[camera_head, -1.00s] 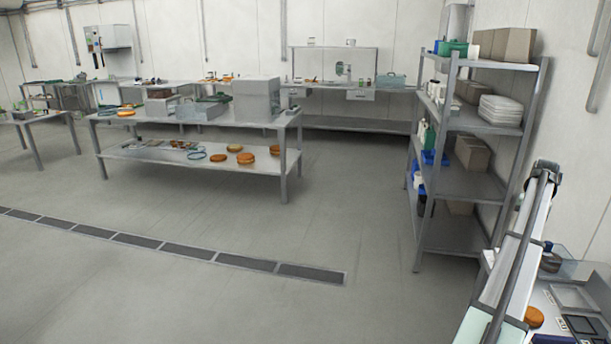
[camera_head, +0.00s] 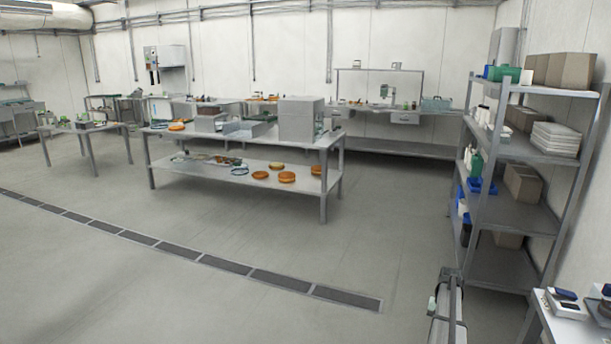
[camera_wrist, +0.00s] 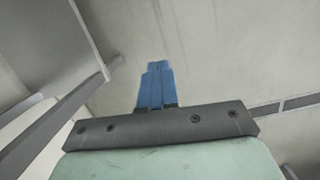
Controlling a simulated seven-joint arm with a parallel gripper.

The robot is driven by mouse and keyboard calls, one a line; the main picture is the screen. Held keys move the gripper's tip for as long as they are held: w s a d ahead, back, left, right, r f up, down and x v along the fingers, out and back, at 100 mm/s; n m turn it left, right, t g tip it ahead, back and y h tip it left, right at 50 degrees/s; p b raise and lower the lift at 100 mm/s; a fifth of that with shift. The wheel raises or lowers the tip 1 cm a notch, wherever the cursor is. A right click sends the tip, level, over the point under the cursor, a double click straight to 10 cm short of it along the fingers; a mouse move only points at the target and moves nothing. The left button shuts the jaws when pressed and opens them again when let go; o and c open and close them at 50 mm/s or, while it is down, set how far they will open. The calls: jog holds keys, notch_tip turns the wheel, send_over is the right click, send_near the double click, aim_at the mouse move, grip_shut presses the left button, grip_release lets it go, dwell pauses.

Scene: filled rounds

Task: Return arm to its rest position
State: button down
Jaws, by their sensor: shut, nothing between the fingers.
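My gripper (camera_wrist: 157,82) shows in the wrist view as two blue fingers pressed together on a dark mounting bar, with nothing between them. Bare grey floor lies behind the fingertips. In the head view, part of my arm (camera_head: 448,312) stands at the bottom edge, right of centre. The fingers cannot be made out in the head view.
A shelving rack (camera_head: 510,252) with boxes and bottles stands at the right. A table corner (camera_head: 570,328) with small items is at the lower right. A long steel workbench (camera_head: 240,142) stands mid-room. The floor (camera_head: 170,290) at the left and front is clear.

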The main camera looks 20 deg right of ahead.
jog(key=s+a+f+n+g, duration=0.15)
jog(key=a+f, duration=0.45)
jog(key=a, duration=0.6)
jog(key=s+a+f+n, duration=0.1)
jog(key=a+f+n, duration=0.1)
jog(key=a+f, duration=0.65)
jog(key=s+a+f+n+g, duration=0.1)
jog(key=a+f, duration=0.3)
jog(key=a, duration=1)
jog(key=s+a+f+n+g, duration=0.1)
jog(key=s+a+f+n, duration=0.1)
jog(key=s+a, duration=0.9)
jog(key=s+a+f+n+g+h, duration=0.1)
jog(key=s+a+f+n+g, duration=0.1)
jog(key=s+a, duration=1)
jog(key=shift+s+a+f+n+h, duration=0.25)
jog(key=shift+s+f+n+h, duration=0.05)
jog(key=shift+s+f+n, duration=0.6)
